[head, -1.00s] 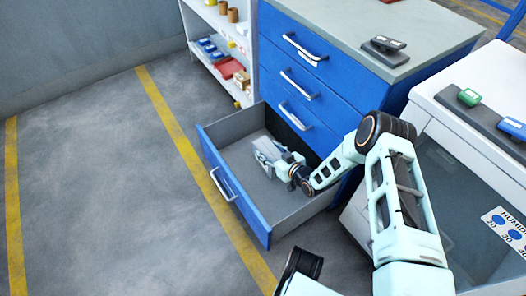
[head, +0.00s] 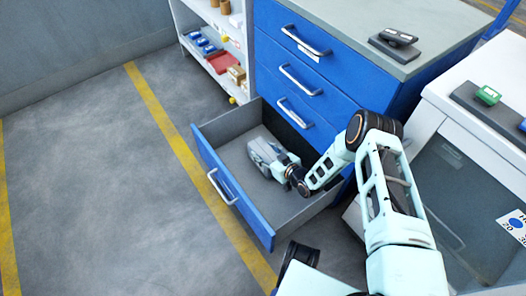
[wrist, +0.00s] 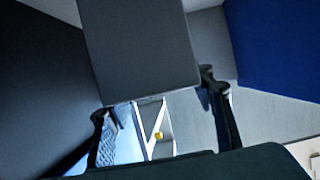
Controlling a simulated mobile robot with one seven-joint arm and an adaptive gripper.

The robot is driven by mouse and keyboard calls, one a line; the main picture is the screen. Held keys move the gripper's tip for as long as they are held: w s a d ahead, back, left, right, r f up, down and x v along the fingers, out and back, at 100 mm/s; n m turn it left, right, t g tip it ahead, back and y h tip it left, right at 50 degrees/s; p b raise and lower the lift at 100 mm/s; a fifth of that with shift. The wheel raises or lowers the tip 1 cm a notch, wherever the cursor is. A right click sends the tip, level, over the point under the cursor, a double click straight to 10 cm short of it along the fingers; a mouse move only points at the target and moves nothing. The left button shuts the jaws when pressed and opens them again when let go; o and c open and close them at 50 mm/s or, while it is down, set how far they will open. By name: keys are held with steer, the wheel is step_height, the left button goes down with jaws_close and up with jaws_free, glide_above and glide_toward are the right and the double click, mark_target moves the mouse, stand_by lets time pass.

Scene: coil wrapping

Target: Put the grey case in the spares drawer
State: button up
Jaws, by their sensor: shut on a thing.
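The lowest blue drawer (head: 232,190) of the cabinet is pulled open, with a grey inside; I cannot read a label on it. My gripper (head: 262,153) is reached down into this drawer, towards its back half. In the wrist view, the grey case (wrist: 142,50) is a plain box between the two fingers of my gripper (wrist: 162,115), which are shut on it. In the head view the case is hard to tell from the grey fingers. I cannot tell whether it touches the drawer floor (head: 285,205).
Shut drawers (head: 300,75) rise above the open one. A white shelf (head: 215,45) with small goods stands to the left. A white cabinet (head: 450,120) with a dark front stands close on the right. A dark device (head: 395,42) lies on the grey worktop. The floor at left is clear.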

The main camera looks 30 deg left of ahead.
steer(key=shift+w+f, duration=0.1)
steer(key=shift+f, duration=0.7)
steer(key=shift+f, duration=0.3)
steer(key=shift+f, duration=0.3)
steer(key=o, duration=1.7)
steer(key=shift+o, duration=0.2)
